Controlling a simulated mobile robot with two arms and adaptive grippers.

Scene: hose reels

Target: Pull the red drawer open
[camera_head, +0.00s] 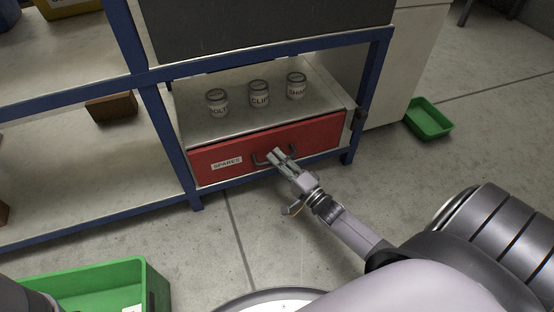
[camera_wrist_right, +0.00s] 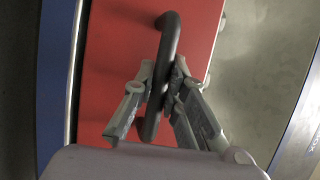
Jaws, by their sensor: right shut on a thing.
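The red drawer (camera_head: 310,138) sits low in a blue-framed shelf unit, with a white label reading SPARES on its left part. The red front (camera_wrist_right: 112,60) fills the middle of the right wrist view. My left gripper is not in view.
Three labelled jars (camera_head: 259,93) stand on the surface above the drawer. A green bin (camera_head: 100,275) is on the floor at the lower left, and a green tray (camera_head: 428,118) lies at the right. The floor in front of the drawer is bare around my arm.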

